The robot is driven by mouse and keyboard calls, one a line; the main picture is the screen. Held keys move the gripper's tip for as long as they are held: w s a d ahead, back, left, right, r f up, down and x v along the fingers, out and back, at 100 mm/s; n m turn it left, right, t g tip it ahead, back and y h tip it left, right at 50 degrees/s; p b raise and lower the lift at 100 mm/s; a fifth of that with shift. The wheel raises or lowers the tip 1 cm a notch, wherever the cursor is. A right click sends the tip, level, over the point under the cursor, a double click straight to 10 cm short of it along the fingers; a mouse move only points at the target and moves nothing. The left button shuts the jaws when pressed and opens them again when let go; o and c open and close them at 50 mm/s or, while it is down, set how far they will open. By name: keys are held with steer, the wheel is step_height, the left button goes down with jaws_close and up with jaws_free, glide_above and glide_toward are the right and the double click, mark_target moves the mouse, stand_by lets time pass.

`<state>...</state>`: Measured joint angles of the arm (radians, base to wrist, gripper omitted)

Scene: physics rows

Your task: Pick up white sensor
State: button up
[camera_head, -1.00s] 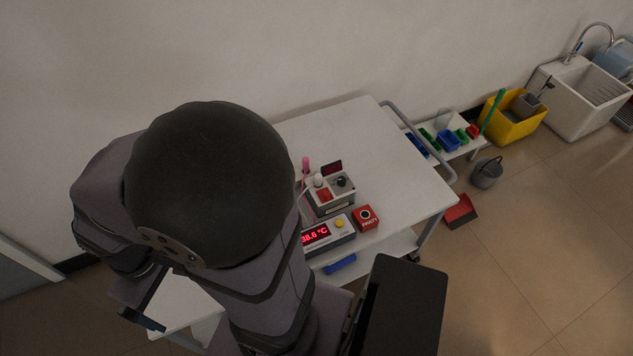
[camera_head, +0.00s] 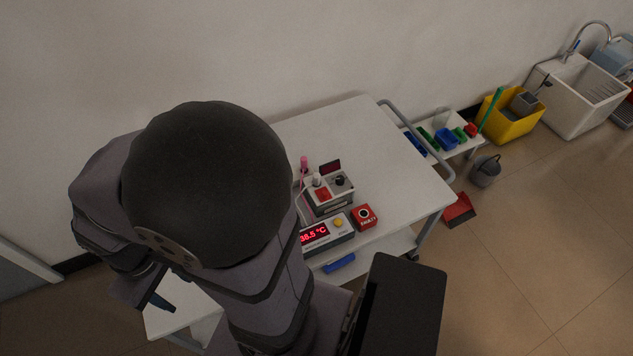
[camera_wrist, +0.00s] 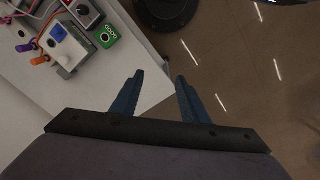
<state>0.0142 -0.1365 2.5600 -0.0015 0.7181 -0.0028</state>
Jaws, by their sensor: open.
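A small white rounded piece (camera_head: 317,181), which may be the white sensor, stands on a grey box with a red switch (camera_head: 323,194) on the table.
A temperature display (camera_head: 315,235) and a red button box (camera_head: 363,217) stand near the grey box. A green box (camera_wrist: 106,37) and a dark round object (camera_wrist: 166,10) show in the wrist view. The far part of the white table (camera_head: 370,130) is clear.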

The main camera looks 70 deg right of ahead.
mark_target(317, 177)
steer(key=s+d+f+m+b, duration=0.4)
steer(key=d+f, duration=0.3)
steer(key=d, duration=0.5)
steer(key=s+d+f+m+b, duration=0.4)
steer(key=s+d+f+m, duration=0.3)
steer(key=d, duration=0.5)
steer(key=s+d+f+m+t+b, duration=0.1)
steer(key=s+d+f+m+b, duration=0.4)
steer(key=d, duration=0.7)
steer(key=shift+s+d+f+y, duration=0.15)
steer(key=shift+d+f, duration=0.05)
steer(key=shift+f, duration=0.35)
steer(key=shift+s+d+f+y, duration=0.15)
steer(key=shift+d+f, duration=0.05)
steer(key=shift+f, duration=0.3)
steer(key=w+d+r+n+t+h, duration=0.1)
steer(key=w+d+r+n+h, duration=0.1)
steer(key=d+r+n, duration=0.3)
steer(key=w+d+n+h, duration=0.1)
steer(key=d+n, duration=0.1)
steer(key=d, duration=0.5)
steer(key=shift+w+p+x, duration=0.2)
steer(key=shift+p+x, duration=0.1)
steer(key=shift+x, duration=1.45)
steer(key=shift+w+p+x, duration=0.15)
steer(key=shift+p+x, duration=0.1)
steer(key=shift+x, duration=1.45)
steer(key=shift+a, duration=0.15)
steer(key=shift+c, duration=0.2)
